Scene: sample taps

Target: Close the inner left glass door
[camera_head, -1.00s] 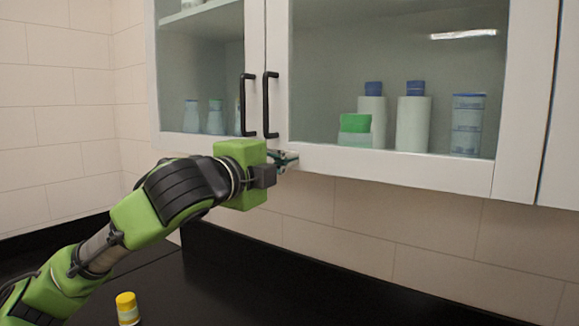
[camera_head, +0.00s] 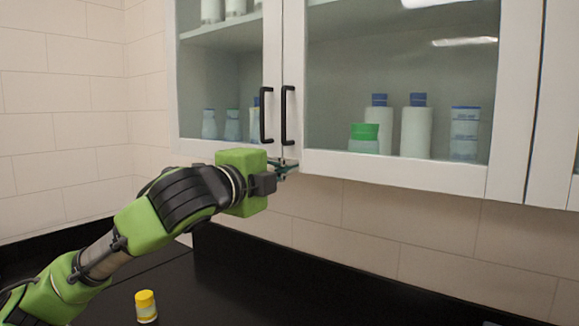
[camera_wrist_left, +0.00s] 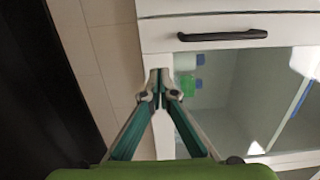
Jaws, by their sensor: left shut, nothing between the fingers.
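The inner left glass door (camera_head: 395,180) looks to be the wide white-framed one in the middle of the head view, with a black handle (camera_head: 288,115) on its left edge. It looks about level with the door beside it; I cannot tell if a small gap remains. My left gripper (camera_head: 288,168) is shut and empty at this door's lower left corner. In the left wrist view the gripper's tips (camera_wrist_left: 159,97) are close together over the white frame (camera_wrist_left: 155,70); contact is unclear. A black handle (camera_wrist_left: 222,35) shows above. My right gripper is out of view.
The left neighbouring glass door (camera_head: 225,152) has its own black handle (camera_head: 266,115). Several bottles (camera_head: 415,130) stand behind the glass. A yellow-capped bottle (camera_head: 146,307) stands on the black counter (camera_head: 270,290) below. Another door frame (camera_head: 551,110) borders on the right.

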